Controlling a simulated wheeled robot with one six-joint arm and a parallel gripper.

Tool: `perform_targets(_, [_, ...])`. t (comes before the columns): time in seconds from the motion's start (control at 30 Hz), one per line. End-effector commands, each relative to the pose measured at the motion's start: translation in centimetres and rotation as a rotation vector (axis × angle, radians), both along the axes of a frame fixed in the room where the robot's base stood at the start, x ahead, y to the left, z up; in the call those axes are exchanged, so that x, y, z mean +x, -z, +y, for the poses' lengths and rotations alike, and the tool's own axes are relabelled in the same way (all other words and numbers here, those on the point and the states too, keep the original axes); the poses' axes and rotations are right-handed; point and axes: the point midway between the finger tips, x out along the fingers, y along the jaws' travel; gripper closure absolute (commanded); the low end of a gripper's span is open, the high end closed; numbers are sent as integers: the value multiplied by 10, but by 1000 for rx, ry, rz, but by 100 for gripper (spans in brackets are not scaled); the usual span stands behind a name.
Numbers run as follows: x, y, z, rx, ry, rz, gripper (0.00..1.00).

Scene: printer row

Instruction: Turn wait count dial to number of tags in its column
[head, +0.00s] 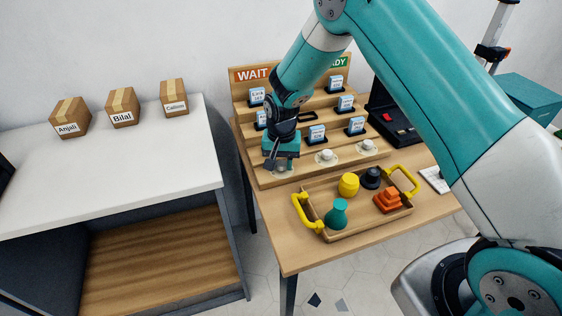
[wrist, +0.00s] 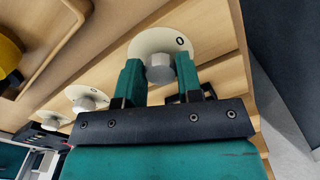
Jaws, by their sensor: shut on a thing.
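My gripper (head: 281,162) is at the leftmost dial, below the orange WAIT sign (head: 252,74) on the wooden tag board (head: 240,104). In the wrist view its teal fingers (wrist: 159,76) close around the grey knob of that dial (wrist: 158,65). The number 0 shows on the dial's pale disc, up and right of the knob. Two blue-white tags show in the WAIT column, an upper one (head: 257,96) and a lower one (head: 261,119) partly behind my gripper. Anything lower in that column is hidden. The middle dial (head: 326,156) and right dial (head: 368,146) stand free.
More tags stand in the other columns, one in the middle (head: 317,134) and several under the green READY sign (head: 339,62). A wooden tray (head: 343,233) with yellow handles and coloured objects sits in front. A white counter (head: 110,165) with labelled boxes is left.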

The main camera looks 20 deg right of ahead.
Motion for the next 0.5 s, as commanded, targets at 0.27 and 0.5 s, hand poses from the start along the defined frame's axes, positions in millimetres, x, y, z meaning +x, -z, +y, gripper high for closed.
perform_targets(0.27, [2, -1, 0, 0, 0, -4, 64])
perform_targets(0.5, [1, -1, 0, 0, -1, -2, 41])
